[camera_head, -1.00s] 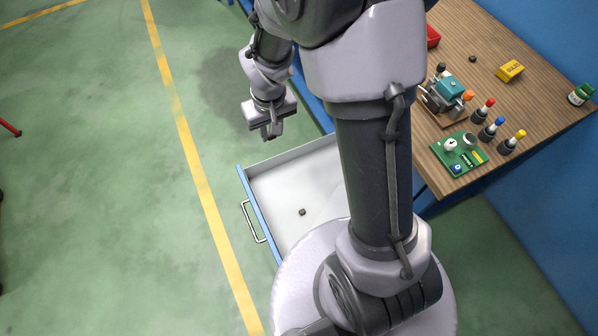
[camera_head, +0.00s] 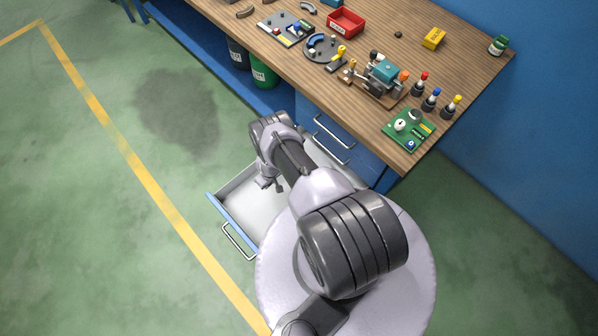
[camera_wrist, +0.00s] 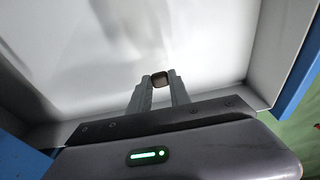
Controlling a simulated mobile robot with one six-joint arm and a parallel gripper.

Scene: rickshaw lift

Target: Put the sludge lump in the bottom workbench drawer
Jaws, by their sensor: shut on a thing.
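The sludge lump, a small dark block (camera_wrist: 160,78), is between my fingertips in the wrist view. My gripper (camera_wrist: 159,84) is shut on it, over the pale floor of the open drawer (camera_wrist: 85,45). I cannot tell whether the lump touches the drawer floor. In the head view my gripper (camera_head: 268,184) reaches down into the drawer, and the lump is hidden there. The drawer, with a blue front (camera_head: 232,222) and a metal handle, is pulled out low, below the closed drawers (camera_head: 340,138) of the workbench.
The wooden workbench top (camera_head: 455,60) holds a red bin (camera_head: 345,22), a yellow box (camera_head: 434,37), a small dark lump (camera_head: 398,34), a green board (camera_head: 408,130) and several bottles. Dark and green bins (camera_head: 263,72) stand under it. The floor to the left is clear.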

